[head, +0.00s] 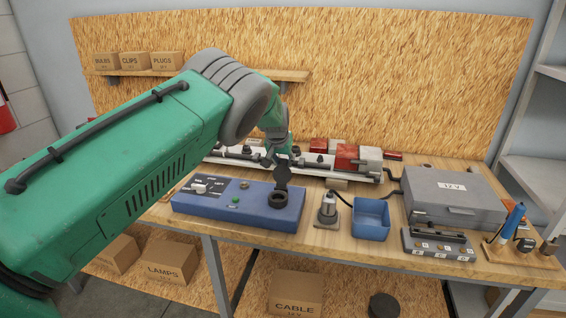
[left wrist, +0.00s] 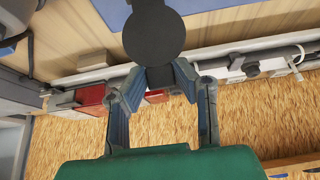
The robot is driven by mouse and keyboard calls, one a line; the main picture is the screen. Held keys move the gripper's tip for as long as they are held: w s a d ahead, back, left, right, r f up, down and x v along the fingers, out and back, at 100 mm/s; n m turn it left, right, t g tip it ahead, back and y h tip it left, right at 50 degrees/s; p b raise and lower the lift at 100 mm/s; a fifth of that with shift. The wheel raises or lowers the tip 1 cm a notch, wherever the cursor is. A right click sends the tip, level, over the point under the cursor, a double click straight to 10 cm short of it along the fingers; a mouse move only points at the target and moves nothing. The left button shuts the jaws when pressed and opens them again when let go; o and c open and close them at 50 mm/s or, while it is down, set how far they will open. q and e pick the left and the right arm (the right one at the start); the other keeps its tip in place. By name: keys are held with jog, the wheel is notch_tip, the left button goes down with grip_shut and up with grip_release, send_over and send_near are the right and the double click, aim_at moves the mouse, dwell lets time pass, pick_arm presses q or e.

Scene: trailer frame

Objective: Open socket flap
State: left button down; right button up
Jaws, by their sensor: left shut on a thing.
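The blue box (head: 235,210) on the workbench carries a dark round socket (head: 278,200) near its right end. The socket's dark flap (head: 283,177) stands up above the socket, so the socket's top shows uncovered. My left gripper (head: 282,160) is at the flap from behind and above. In the left wrist view, my left gripper (left wrist: 158,80) is shut on the narrow end of the flap, whose round dark disc (left wrist: 154,35) lies beyond the fingertips. The disc hides part of the blue box there. My right gripper is not in view.
A light bar with red lamps (head: 346,158) lies behind the blue box. To the right stand a grey plug on a holder (head: 328,208), a blue bin (head: 371,219), a grey 12 V case (head: 455,198) and a terminal block (head: 438,244). A shelf (head: 200,74) holds small cartons.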

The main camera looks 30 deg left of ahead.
pick_arm(q)
jog(key=shift+r, duration=0.1)
jog(key=c, duration=1.4)
grip_release()
jog(key=shift+c, duration=0.2)
jog(key=shift+o, duration=0.8)
jog(key=shift+w, duration=0.1)
jog(key=shift+w+a+f, duration=0.1)
jog(key=shift+w+f, duration=0.1)
jog(key=shift+f, duration=0.1)
jog(key=shift+s+r, duration=0.15)
jog(key=shift+r, duration=0.15)
jog(key=v, duration=1.1)
